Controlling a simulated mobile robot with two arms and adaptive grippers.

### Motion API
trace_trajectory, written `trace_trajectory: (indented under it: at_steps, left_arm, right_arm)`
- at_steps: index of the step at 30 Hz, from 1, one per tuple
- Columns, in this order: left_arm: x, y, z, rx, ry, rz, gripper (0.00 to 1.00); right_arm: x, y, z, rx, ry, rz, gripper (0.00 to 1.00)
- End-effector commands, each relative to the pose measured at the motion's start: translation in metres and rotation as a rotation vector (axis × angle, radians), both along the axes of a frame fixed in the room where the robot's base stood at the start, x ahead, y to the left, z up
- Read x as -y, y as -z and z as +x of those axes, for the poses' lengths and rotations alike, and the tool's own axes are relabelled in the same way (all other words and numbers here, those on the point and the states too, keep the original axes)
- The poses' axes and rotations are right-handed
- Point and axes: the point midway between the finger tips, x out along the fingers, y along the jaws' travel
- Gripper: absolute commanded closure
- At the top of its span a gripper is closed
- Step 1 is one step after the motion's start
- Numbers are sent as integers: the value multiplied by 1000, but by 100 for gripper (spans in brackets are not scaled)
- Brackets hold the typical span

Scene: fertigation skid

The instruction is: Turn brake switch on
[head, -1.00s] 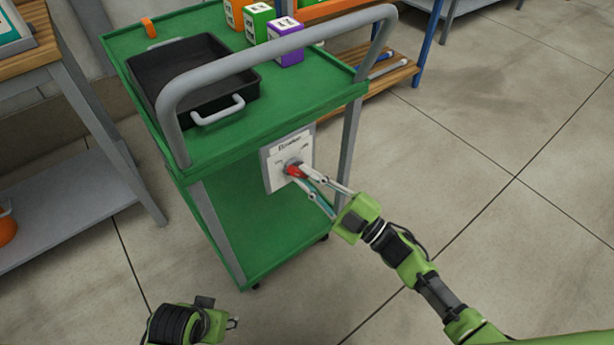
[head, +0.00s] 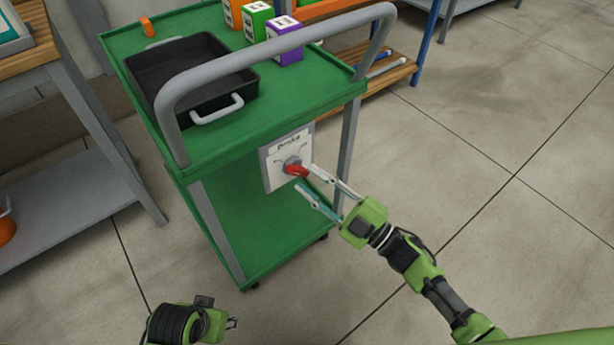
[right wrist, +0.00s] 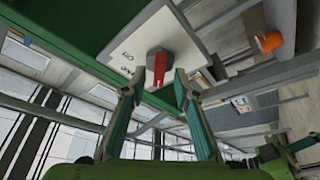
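The brake switch is a red rotary knob (head: 297,168) on a white and grey plate (head: 273,170) on the green cart's end. Its red handle points to the lower right in the head view. My right gripper (head: 306,177) is open in front of the knob, its fingertips apart. In the right wrist view the knob (right wrist: 158,64) lies just beyond and between the open fingertips (right wrist: 157,76), with no clear contact. Small lettering on the plate is hard to read. My left gripper (head: 232,323) is at the bottom left, away from the cart; its fingers are too small to judge.
The green cart (head: 185,165) has a grey handle bar (head: 270,50) above the plate. A black tray (head: 165,75) and several coloured boxes (head: 284,38) stand on its top. A grey table (head: 75,195) is at the left. Floor on the right is clear.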

Motion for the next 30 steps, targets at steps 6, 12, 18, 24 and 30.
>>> trace_trajectory:
  at_steps: [6, 12, 18, 24, 30]
  left_arm:
    - [0, 0, 0, 0, 0, 0, 60]
    - [0, 0, 0, 0, 0, 0, 60]
    - [0, 0, 0, 1, 0, 0, 60]
    - [0, 0, 0, 1, 0, 0, 60]
    - [0, 0, 1, 1, 0, 0, 60]
  right_arm:
    - [38, 14, -29, -3, 1, -4, 72]
    - [65, 23, -49, -1, 2, -3, 72]
    - [76, 26, -58, 0, 0, -2, 72]
    - [77, 27, -58, 0, 1, -1, 72]
    - [77, 27, -58, 0, 1, -1, 72]
